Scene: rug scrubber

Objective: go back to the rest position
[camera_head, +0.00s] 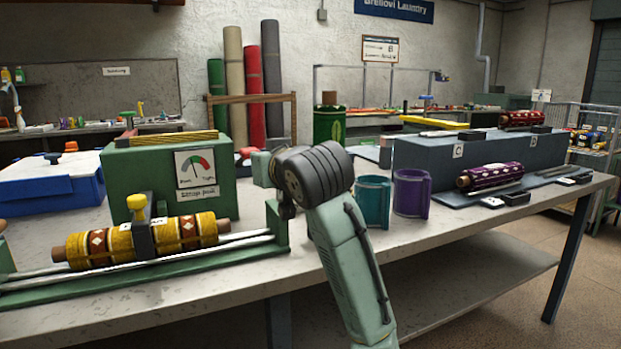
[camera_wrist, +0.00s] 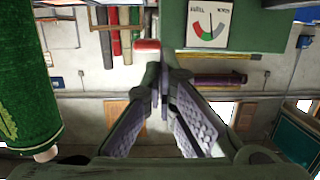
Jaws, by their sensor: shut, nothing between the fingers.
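My gripper (camera_wrist: 162,72) shows in the wrist view, its two purple-padded fingers brought together at the tips with nothing between them. In the head view my pale green arm rises in front of the bench, and its fingers cannot be made out there. A green roll with a light pattern (camera_wrist: 28,85) stands large at the left of the wrist view, apart from the fingers. In the head view a green leaf-patterned roll (camera_head: 329,124) stands upright behind my arm.
A yellow patterned roll (camera_head: 185,236) lies in the green scrubber frame (camera_head: 280,224) at left, beside a green gauge box (camera_head: 150,170). Teal (camera_head: 372,203) and purple (camera_head: 411,192) cups stand just right of my arm. A blue-grey stepped stand (camera_head: 420,160) holds patterned rolls.

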